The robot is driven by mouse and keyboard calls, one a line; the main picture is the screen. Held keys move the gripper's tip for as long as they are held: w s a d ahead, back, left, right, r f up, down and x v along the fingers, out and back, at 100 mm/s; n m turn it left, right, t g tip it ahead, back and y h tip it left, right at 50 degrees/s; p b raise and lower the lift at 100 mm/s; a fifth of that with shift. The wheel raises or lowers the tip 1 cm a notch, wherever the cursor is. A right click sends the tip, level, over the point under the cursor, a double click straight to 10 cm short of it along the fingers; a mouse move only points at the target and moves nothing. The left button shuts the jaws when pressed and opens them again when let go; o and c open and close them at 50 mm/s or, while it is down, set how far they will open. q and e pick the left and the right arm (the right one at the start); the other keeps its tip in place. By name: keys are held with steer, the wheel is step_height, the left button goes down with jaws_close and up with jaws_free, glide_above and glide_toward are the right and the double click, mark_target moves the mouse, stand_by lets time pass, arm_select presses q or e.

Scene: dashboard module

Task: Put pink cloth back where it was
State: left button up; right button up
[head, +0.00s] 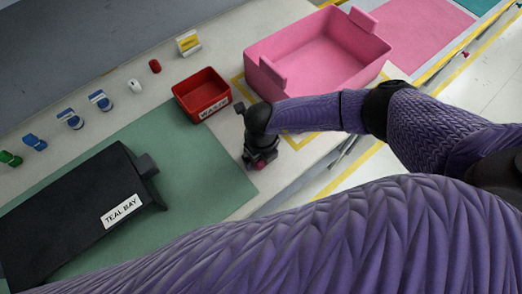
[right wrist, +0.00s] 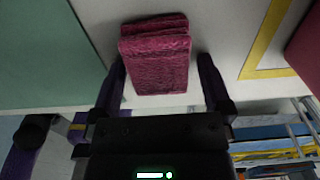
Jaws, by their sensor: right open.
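The pink cloth (right wrist: 155,62) is a folded, dark pink textured bundle on the pale table in the right wrist view. Only a small bit of it shows below my gripper in the head view (head: 260,166). My right gripper (right wrist: 163,82) is open, with one finger on each side of the cloth's near part and gaps visible. In the head view my right gripper (head: 260,158) points down near the table's front edge, between the green mat and a yellow-taped outline. My left gripper is out of view.
A red bin labelled WASH (head: 202,95) stands behind my right gripper. A large pink bin (head: 320,50) is to its right, beside a pink mat (head: 420,35). A black TEAL BAY bin (head: 75,215) lies on the green mat (head: 200,160). Small items line the back.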

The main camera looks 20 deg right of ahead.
steer(key=shift+r, duration=0.45)
step_height(320, 180, up, 11)
steer(key=p, duration=0.3)
steer(key=shift+r+p, duration=0.2)
steer(key=shift+p, duration=0.2)
